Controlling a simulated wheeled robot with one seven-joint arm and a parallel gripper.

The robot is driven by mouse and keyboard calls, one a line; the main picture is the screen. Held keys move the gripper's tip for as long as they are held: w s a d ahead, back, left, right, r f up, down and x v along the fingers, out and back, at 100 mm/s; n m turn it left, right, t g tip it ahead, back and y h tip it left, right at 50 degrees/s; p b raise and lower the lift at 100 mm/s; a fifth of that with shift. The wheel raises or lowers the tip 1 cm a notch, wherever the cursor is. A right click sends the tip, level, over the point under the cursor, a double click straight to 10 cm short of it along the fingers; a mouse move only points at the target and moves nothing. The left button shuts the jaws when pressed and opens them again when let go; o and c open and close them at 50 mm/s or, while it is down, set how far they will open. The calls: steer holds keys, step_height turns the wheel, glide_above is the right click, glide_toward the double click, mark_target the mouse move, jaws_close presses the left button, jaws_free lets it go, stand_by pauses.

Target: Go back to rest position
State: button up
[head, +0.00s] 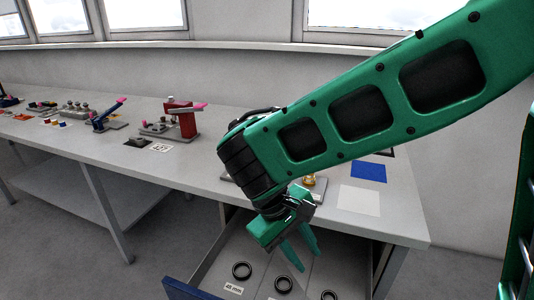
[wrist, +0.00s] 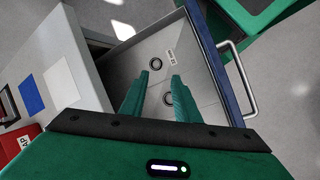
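My green gripper (head: 296,250) hangs at the end of my green arm, above an open drawer (head: 212,268) under the workbench. In the wrist view its two fingers (wrist: 163,78) stand apart with nothing between them, over the drawer floor. Black rings lie in the drawer: one ring (head: 242,270) at the left beside a white label, another ring (head: 283,284) in the middle, and a third ring (head: 329,296) cut by the lower edge. My arm hides part of the bench top.
The grey workbench (head: 230,115) carries a red fixture (head: 182,118), a blue tool (head: 106,115), a blue square (head: 369,171) and a white square (head: 359,200). The drawer's front has a metal handle (wrist: 243,85). A grey wall with windows stands behind. Floor shows at the left.

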steer(key=d+r+m+g+y, duration=0.1)
steer(key=d+r+m, duration=0.15)
steer(key=d, duration=0.85)
steer(key=d+r+m+y, duration=0.1)
steer(key=d+m, duration=0.3)
steer(key=d, duration=0.7)
steer(key=s+d+m+t+y, duration=0.1)
steer(key=s+d+m+y, duration=0.2)
steer(key=s+d+m, duration=0.4)
steer(key=s+d, duration=0.4)
steer(key=s, duration=0.1)
steer(key=shift+s+r, duration=0.15)
steer(key=shift+w+f, duration=0.25)
steer(key=shift+w, duration=0.35)
